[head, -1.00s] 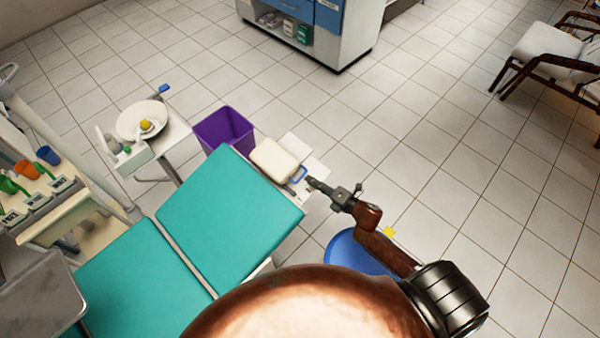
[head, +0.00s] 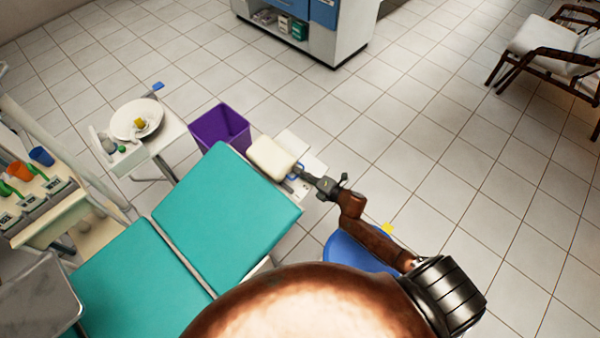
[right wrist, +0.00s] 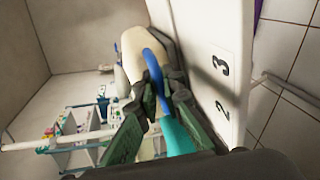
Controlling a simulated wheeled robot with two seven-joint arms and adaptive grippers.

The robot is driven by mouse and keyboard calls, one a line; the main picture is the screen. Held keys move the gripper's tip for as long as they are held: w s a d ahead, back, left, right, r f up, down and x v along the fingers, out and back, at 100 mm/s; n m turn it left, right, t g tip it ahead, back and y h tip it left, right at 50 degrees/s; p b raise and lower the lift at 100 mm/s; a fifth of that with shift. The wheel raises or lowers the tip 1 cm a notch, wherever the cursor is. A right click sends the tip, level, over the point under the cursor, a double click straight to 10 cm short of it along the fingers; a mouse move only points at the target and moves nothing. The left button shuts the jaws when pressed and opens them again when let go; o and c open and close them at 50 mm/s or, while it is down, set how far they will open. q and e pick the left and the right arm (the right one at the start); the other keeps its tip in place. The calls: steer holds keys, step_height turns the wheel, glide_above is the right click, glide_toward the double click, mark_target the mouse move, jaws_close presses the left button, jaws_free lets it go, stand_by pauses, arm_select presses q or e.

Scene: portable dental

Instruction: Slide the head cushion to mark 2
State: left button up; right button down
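The head cushion (head: 271,157) is a cream padded block at the head end of the teal dental chair (head: 243,215). It sits by a white plate (head: 309,165), and a blue loop handle (head: 298,172) shows on its right side. My right gripper (head: 300,174) is at the handle and partly hides it. In the right wrist view the blue handle (right wrist: 154,75) lies between the fingers of my right gripper (right wrist: 163,92), which stand apart. The cushion (right wrist: 133,55) is just beyond. The plate (right wrist: 205,40) carries marks 3 (right wrist: 220,66) and 2 (right wrist: 222,108). My left gripper is out of view.
A purple bin (head: 220,127) stands beside the chair's head end. A side table with a white bowl (head: 137,119) and an instrument unit (head: 45,215) are at the left. A blue round stool (head: 355,252) is below my right arm.

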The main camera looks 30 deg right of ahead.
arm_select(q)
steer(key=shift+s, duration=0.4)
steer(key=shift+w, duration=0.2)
arm_select(e)
steer(key=shift+d, duration=0.1)
steer(key=d, duration=0.1)
steer(key=w+d+r, duration=0.1)
steer(key=d, duration=0.2)
steer(key=shift+w+d+r, duration=0.15)
steer(key=shift+w+d, duration=0.15)
steer(key=shift+d, duration=0.05)
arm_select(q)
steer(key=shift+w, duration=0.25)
arm_select(e)
steer(key=c, duration=2.3)
jaws_free()
steer(key=shift+c, duration=0.2)
steer(key=shift+a, duration=0.1)
